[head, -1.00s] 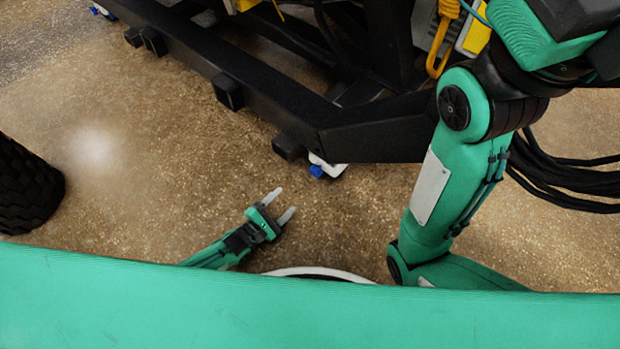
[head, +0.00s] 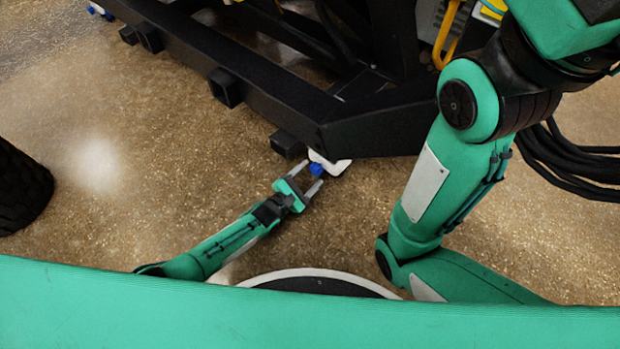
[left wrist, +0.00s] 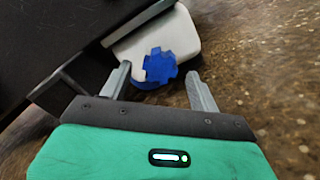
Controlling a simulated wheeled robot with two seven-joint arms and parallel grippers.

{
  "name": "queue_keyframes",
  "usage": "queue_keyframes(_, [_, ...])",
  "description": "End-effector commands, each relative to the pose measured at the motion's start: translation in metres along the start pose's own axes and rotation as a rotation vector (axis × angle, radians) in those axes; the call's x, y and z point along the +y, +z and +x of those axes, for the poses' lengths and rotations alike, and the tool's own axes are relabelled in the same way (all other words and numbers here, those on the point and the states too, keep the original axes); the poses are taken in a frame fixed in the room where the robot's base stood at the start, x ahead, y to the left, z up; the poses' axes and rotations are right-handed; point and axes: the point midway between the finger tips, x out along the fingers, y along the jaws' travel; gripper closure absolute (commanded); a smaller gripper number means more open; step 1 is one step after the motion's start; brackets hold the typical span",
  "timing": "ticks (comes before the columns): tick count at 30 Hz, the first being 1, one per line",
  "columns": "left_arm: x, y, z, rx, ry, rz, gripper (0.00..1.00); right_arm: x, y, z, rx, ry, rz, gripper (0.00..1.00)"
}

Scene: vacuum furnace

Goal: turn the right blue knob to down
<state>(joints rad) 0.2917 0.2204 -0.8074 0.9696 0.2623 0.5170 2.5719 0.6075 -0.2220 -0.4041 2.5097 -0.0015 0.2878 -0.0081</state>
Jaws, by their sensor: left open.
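A blue knob (head: 316,169) sits on a white housing (head: 334,165) under the near corner of the black frame. In the left wrist view the blue knob (left wrist: 158,68) shows between my two fingers, in front of the white housing (left wrist: 165,35). My left gripper (head: 306,178) is open, with its fingertips close to the knob, one on each side. Whether a finger touches the knob I cannot tell. My right arm (head: 430,180) shows at the right of the head view, but its gripper is out of view.
The black frame (head: 250,85) stands over the knob and reaches far to the upper left, with black blocks (head: 226,88) along its side. Black cables (head: 570,165) hang at the right.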

Motion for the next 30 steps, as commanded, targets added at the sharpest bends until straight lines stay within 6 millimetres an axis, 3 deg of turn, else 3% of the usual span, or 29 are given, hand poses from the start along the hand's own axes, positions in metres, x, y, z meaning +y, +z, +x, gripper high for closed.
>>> queue_keyframes(12, [0.0,0.0005,0.0091,0.001,-0.001,-0.001,0.38,-0.0003,-0.0013,-0.0016,0.002,0.006,0.002,0.64])
queue_keyframes(19, [0.0,0.0004,0.0089,0.001,-0.001,0.0,0.81,-0.0003,-0.0016,-0.0019,0.004,0.006,0.003,0.64])
queue_keyframes(30, [0.0,0.0002,0.0087,0.001,-0.001,0.058,0.82,-0.0008,-0.0005,-0.0031,-0.002,-0.004,-0.001,0.64])
